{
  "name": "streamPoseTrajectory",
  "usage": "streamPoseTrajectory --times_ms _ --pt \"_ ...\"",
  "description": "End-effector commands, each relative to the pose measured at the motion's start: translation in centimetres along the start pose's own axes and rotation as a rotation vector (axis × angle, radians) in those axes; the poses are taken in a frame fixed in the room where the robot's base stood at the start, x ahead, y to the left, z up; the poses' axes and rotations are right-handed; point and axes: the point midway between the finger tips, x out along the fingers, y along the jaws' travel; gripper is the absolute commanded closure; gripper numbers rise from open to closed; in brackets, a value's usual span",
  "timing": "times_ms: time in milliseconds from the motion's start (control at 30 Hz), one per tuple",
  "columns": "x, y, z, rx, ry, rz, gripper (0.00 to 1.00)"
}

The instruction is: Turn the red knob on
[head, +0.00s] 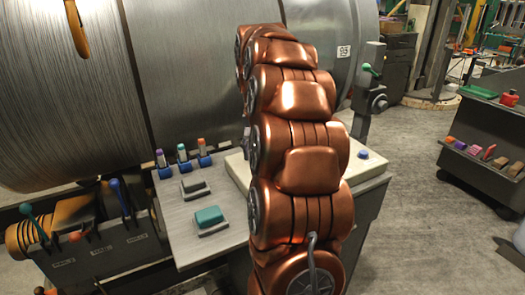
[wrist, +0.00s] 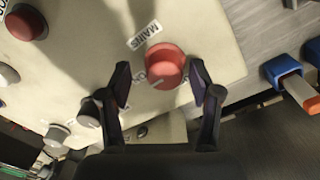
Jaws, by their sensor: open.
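The red knob (wrist: 168,62) is in the wrist view, on a cream panel (wrist: 85,45) beside a white label reading MAINS. A pale mark shows on the knob's lower left edge, and lettering beside it is partly covered. My gripper (wrist: 159,75) is open, with one dark finger on each side of the knob. A gap shows on both sides, and I cannot tell how far the fingertips are from the panel. In the head view the panel (head: 237,168) shows only in part; my copper arm hides the knob and my gripper.
In the wrist view a second red control (wrist: 25,22) and several black and grey knobs sit left on the panel. A blue switch with an orange tip (wrist: 292,82) is at right.

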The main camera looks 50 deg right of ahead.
Motion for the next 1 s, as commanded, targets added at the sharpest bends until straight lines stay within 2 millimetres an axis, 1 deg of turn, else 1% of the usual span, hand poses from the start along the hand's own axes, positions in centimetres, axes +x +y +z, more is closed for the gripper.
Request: streamPoseTrajectory --times_ms 167,500,600,800,1000 --pt "-1.1 -0.4 0.1 0.0 0.004 0.003 0.37" --pt "-5.3 -0.8 0.3 0.001 0.009 0.006 0.37" --pt "-6.1 -0.8 0.3 0.001 0.006 0.007 0.37" --pt "-7.3 -0.7 0.3 0.001 0.007 0.006 0.37" --pt "-7.6 -0.4 0.2 0.001 0.004 0.004 0.37"
